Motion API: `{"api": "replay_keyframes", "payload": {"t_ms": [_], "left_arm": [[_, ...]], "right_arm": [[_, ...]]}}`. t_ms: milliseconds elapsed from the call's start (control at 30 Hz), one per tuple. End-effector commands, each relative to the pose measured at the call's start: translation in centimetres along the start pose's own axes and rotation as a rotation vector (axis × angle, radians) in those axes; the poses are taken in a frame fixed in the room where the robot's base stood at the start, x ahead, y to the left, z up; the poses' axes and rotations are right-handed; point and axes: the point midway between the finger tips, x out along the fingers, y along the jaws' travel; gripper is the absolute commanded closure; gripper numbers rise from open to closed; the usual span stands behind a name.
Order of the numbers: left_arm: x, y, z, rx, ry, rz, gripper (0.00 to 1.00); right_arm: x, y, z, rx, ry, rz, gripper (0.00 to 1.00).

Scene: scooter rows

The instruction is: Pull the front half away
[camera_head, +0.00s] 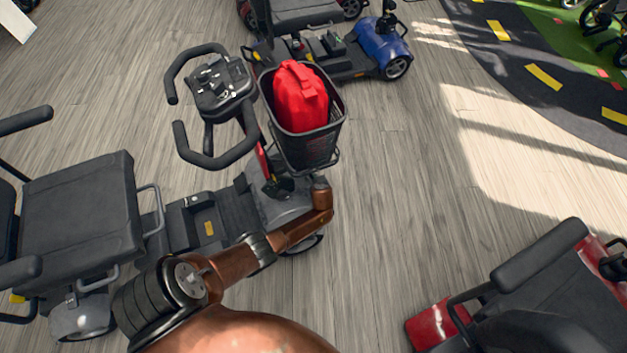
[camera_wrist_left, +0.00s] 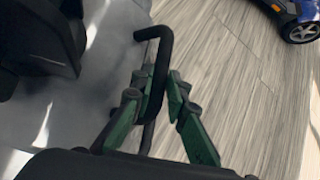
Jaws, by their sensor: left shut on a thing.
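The scooter's front half (camera_head: 275,205) has a tiller with black looped handlebars (camera_head: 218,160), a grey front cover and a black basket (camera_head: 305,145) with a red container (camera_head: 300,95) in it. Its rear half (camera_head: 85,215) with the black seat is to the left; I cannot tell whether the halves are still joined. My left arm reaches from the bottom to the front half, just below the basket; its fingertips are hidden in the head view. In the left wrist view, my left gripper (camera_wrist_left: 157,80) is shut on a black bent bar (camera_wrist_left: 160,45) beside a grey surface. My right gripper is not in view.
A blue scooter (camera_head: 382,45) stands behind the basket; its wheel shows at the top right of the left wrist view (camera_wrist_left: 300,30). A red scooter (camera_head: 435,322) with a black seat stands at the lower right. The wooden floor (camera_head: 410,190) between them is clear.

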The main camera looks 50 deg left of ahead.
Motion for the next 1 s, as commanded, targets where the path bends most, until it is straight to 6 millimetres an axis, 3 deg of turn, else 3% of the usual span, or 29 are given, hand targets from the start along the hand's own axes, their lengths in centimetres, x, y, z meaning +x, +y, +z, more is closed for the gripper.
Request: {"api": "replay_keyframes", "payload": {"t_ms": [100, 133, 400, 767, 1000], "left_arm": [[0.2, 0.6, 0.0, 0.001, -0.001, 0.010, 1.00], [0.2, 0.6, 0.0, 0.001, -0.001, 0.010, 0.85], [0.1, 0.2, 0.0, 0.003, -0.001, 0.006, 0.68], [-0.3, 0.1, -0.1, 0.003, -0.001, 0.002, 0.68], [-2.6, 0.2, -0.1, 0.001, 0.000, 0.003, 0.68]], "right_arm": [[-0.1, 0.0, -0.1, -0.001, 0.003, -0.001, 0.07], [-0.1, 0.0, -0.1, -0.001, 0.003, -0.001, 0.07], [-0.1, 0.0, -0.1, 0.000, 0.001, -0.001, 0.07], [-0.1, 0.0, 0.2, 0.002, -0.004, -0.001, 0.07], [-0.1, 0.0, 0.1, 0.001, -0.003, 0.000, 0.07]]}}
